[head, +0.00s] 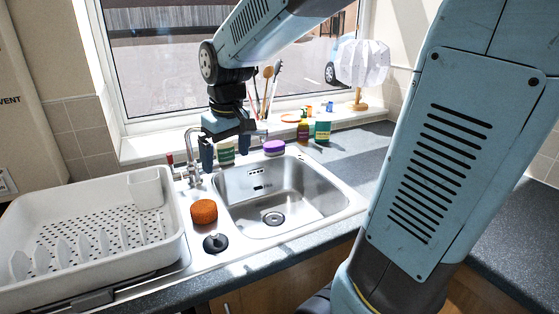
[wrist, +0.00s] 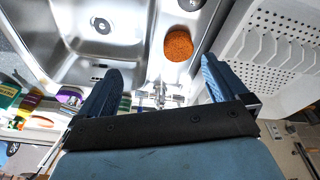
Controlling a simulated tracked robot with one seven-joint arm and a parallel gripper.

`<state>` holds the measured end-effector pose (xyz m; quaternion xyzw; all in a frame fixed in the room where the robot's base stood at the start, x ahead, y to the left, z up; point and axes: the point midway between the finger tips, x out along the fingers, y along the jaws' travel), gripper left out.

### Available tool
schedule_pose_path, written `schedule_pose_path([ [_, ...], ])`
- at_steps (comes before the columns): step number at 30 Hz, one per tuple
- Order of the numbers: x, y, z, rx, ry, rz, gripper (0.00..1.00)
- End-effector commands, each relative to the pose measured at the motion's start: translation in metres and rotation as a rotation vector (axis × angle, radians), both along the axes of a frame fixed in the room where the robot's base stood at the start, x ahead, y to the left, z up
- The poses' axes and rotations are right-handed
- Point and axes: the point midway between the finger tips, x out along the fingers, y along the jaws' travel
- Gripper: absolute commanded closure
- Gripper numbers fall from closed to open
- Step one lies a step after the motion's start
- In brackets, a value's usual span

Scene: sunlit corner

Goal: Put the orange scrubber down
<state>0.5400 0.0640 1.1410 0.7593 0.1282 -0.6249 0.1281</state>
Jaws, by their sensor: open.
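The orange scrubber (head: 204,211) rests on the sink's steel ledge, between the white dish rack and the basin, just behind a black drain plug. It also shows in the wrist view (wrist: 179,45), beyond the fingertips and apart from them. My gripper (head: 226,152) is open and empty, above the back of the sink near the tap. In the wrist view its two blue fingers (wrist: 160,78) stand wide apart with nothing held between them.
The steel sink basin (head: 275,190) is empty. The white dish rack (head: 88,285) stands left, the black plug (head: 215,243) in front of the scrubber. The tap (head: 192,160), a purple-topped item (head: 274,147) and a green container (head: 323,130) stand behind. Worktop right of the basin is partly clear.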

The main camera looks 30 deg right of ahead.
Motion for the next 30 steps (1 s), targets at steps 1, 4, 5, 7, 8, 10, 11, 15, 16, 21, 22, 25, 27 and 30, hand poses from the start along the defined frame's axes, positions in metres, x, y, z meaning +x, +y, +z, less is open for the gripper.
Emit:
schedule_pose_path([
  [1,-0.012,-0.007,0.007,0.006,-0.025,-0.026,0.00],
  [4,-0.035,-0.019,0.018,0.020,-0.069,-0.081,0.00],
  [5,-0.041,-0.022,0.020,0.024,-0.082,-0.097,0.00],
  [7,-0.057,-0.030,0.026,0.034,-0.112,-0.135,0.00],
  [8,-0.064,-0.032,0.028,0.038,-0.125,-0.151,0.00],
  [10,-0.080,-0.039,0.031,0.046,-0.156,-0.188,0.00],
  [11,-0.086,-0.042,0.033,0.050,-0.169,-0.204,0.00],
  [15,-0.115,-0.052,0.036,0.068,-0.228,-0.273,0.00],
  [16,-0.121,-0.053,0.036,0.071,-0.238,-0.285,0.00],
  [21,-0.142,-0.062,0.035,0.085,-0.281,-0.337,0.00],
  [22,-0.144,-0.062,0.035,0.085,-0.285,-0.342,0.00],
  [25,-0.148,-0.064,0.035,0.089,-0.294,-0.354,0.00],
  [27,-0.149,-0.064,0.034,0.090,-0.295,-0.357,0.00],
  [30,-0.149,-0.064,0.034,0.089,-0.295,-0.356,0.00],
])
